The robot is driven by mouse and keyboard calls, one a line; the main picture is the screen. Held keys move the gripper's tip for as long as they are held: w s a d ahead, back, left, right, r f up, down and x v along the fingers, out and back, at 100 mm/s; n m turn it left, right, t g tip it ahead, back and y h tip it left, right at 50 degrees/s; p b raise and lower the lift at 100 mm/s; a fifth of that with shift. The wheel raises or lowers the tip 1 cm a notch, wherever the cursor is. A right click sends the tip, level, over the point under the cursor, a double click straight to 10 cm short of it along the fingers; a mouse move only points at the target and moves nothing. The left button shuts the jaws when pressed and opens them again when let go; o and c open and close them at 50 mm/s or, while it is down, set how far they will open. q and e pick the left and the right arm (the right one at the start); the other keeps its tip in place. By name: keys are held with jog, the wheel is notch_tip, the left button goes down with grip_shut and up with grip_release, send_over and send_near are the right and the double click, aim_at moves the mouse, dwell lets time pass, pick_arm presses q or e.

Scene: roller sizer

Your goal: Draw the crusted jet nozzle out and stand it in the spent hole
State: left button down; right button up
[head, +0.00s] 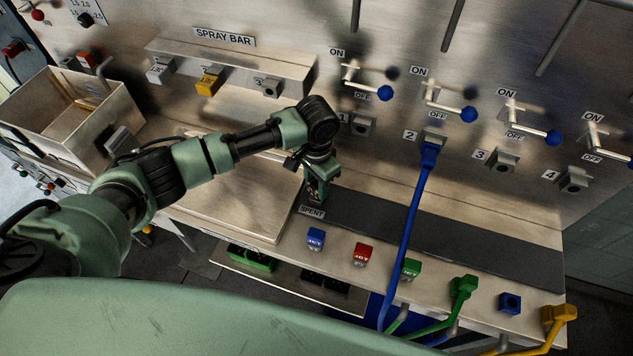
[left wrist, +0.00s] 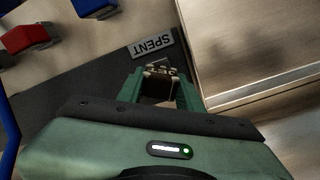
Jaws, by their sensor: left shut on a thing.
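My left gripper (head: 317,196) is shut low over the front ledge, just behind the SPENT label (head: 312,212). In the left wrist view its fingers (left wrist: 160,77) close on a small brownish metallic piece, the crusted jet nozzle (left wrist: 158,70), mostly hidden between them. The spent hole is hidden under the gripper, so I cannot tell whether the nozzle is in it or above it. The SPENT label also shows in the left wrist view (left wrist: 152,48). The spray bar (head: 235,66) has a grey block, a yellow block (head: 209,83) and a grey socket (head: 269,87). My right gripper is not in view.
Blue (head: 315,238), red (head: 363,253) and green (head: 411,269) jet blocks stand along the front ledge. A blue hose (head: 408,220) runs from wall port 2 down across it. An open bin (head: 70,110) stands at left. The dark strip (head: 480,240) is mostly clear.

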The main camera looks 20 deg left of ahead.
aim_at(317, 183)
pick_arm(q)
jog(key=shift+f, duration=0.75)
jog(key=c, duration=0.9)
grip_release()
jog(key=shift+o, duration=0.2)
notch_tip(317, 183, up, 7)
jog(key=shift+f+b, duration=0.2)
jog(key=shift+b, duration=1)
jog(key=shift+r, duration=0.6)
